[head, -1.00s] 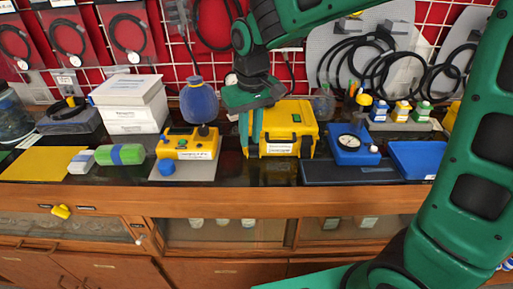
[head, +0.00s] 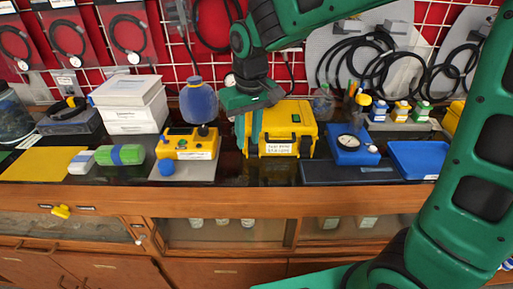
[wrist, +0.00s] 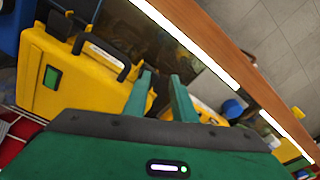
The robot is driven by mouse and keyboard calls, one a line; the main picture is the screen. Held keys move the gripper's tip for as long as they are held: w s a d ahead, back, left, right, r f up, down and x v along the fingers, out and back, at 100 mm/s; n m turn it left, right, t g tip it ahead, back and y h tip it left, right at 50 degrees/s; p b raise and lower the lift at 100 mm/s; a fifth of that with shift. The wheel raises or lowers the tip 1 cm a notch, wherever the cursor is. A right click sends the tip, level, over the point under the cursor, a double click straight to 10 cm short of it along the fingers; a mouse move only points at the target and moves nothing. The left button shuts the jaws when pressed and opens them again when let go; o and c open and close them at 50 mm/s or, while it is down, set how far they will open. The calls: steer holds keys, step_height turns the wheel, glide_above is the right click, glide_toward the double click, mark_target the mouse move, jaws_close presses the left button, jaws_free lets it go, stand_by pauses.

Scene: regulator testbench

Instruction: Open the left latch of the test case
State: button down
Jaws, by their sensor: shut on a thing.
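The yellow test case (head: 284,122) stands upright on the dark bench top, with a white label on its front. A black latch (head: 306,146) shows at its right front. My gripper (head: 246,146) points down at the case's left front edge, where the fingers cover the left latch. In the wrist view, the case (wrist: 72,90) is at left, with its black fittings and green button. There my gripper's green fingertips (wrist: 162,77) are close to the case front, with a narrow gap between them. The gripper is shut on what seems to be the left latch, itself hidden.
A yellow meter box (head: 188,145) stands just left of the gripper, with a blue flask (head: 198,103) behind it. A blue gauge box (head: 352,148) and a blue tray (head: 415,158) are to the right. The bench's wooden front edge (head: 250,200) runs below.

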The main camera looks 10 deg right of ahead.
steer(key=shift+g+h, duration=0.3)
steer(key=shift+g, duration=0.3)
steer(key=s+f, duration=0.2)
steer(key=f, duration=0.1)
steer(key=s+f, duration=0.1)
steer(key=s, duration=0.1)
steer(key=shift+d+f, duration=0.35)
steer(key=shift+r, duration=0.15)
steer(key=shift+s+r, duration=0.2)
steer(key=shift+s, duration=0.05)
steer(key=shift+w+a+f, duration=0.15)
steer(key=shift+w+a, duration=0.15)
steer(key=shift+w, duration=0.05)
steer(key=shift+s+d+r, duration=0.1)
steer(key=shift+r, duration=0.15)
step_height(320, 180, up, 8)
steer(key=shift+d, duration=0.15)
